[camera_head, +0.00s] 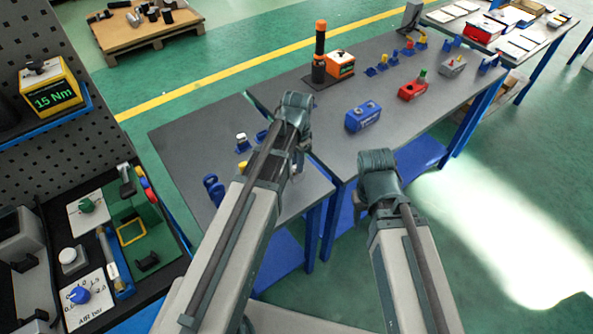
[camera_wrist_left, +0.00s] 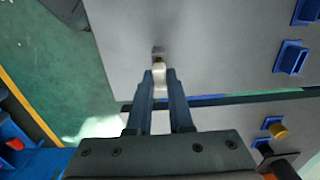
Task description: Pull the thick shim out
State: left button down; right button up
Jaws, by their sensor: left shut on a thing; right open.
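My left gripper (camera_wrist_left: 160,76) is shut on a small pale piece (camera_wrist_left: 160,68) over a grey tabletop, close to its edge. A small grey and brass-coloured part (camera_wrist_left: 158,52) shows just beyond the fingertips; I cannot tell whether it touches the pale piece. I cannot tell for sure that the pale piece is the thick shim. In the head view my left gripper (camera_head: 297,108) hides its own jaws and what they hold. My right gripper (camera_head: 378,172) is open in front of the table edge, with its fingers mostly hidden.
On the right table (camera_head: 335,145) stand a blue block (camera_head: 363,116), a red block (camera_head: 412,91) and an orange box (camera_head: 341,64) beside a dark post (camera_head: 319,52). Small blue holders (camera_head: 213,188) stand on the left table. A gap separates the tables.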

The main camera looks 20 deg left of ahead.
pick_arm(q)
jog(key=shift+r+p, duration=2.65)
jog(key=shift+r, duration=0.2)
